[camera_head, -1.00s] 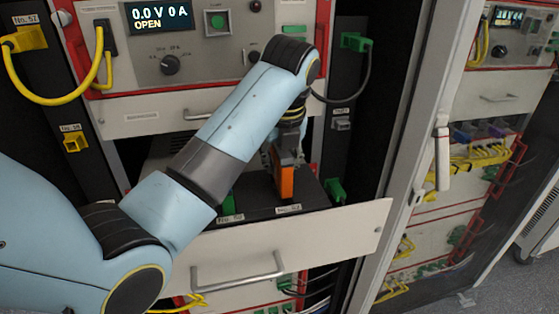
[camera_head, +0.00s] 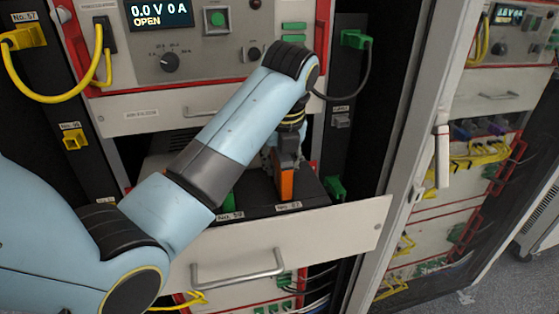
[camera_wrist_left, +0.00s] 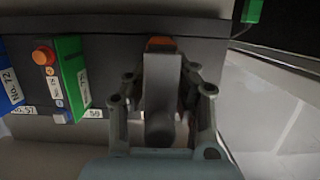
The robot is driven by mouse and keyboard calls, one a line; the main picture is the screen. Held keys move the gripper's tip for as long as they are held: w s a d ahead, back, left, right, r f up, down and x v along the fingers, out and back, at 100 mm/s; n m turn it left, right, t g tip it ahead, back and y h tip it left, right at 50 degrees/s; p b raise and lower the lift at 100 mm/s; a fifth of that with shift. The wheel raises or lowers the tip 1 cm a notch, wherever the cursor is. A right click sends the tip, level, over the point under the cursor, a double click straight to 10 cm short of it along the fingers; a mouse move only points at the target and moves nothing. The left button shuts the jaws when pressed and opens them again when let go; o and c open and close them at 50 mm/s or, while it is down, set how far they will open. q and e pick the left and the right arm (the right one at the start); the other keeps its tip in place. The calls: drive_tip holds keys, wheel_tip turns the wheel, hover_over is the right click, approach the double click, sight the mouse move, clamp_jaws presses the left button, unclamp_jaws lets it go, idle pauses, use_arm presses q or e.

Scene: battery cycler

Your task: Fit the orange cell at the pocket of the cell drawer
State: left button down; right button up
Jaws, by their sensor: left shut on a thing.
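The orange cell (camera_head: 287,184) stands upright in the open cell drawer (camera_head: 330,228), above the right-hand label on the drawer's inner edge. My left gripper (camera_head: 284,160) is shut on its upper part from above. In the left wrist view a bit of orange (camera_wrist_left: 162,44) shows beyond my left gripper (camera_wrist_left: 162,85). The pocket is hidden under the cell and fingers, so I cannot tell how deep the cell sits. My right gripper is not in view.
A green cell (camera_wrist_left: 72,75) and a blue cell (camera_wrist_left: 10,90) stand in the drawer to the left in the wrist view. The drawer handle (camera_head: 238,270) sticks out in front. The cycler panel (camera_head: 190,50) is above, with a yellow cable (camera_head: 50,100) on the left.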

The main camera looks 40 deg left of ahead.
use_arm(q)
drive_tip(key=shift+f, duration=0.9)
drive_tip(key=shift+r, duration=0.1)
idle(0.3)
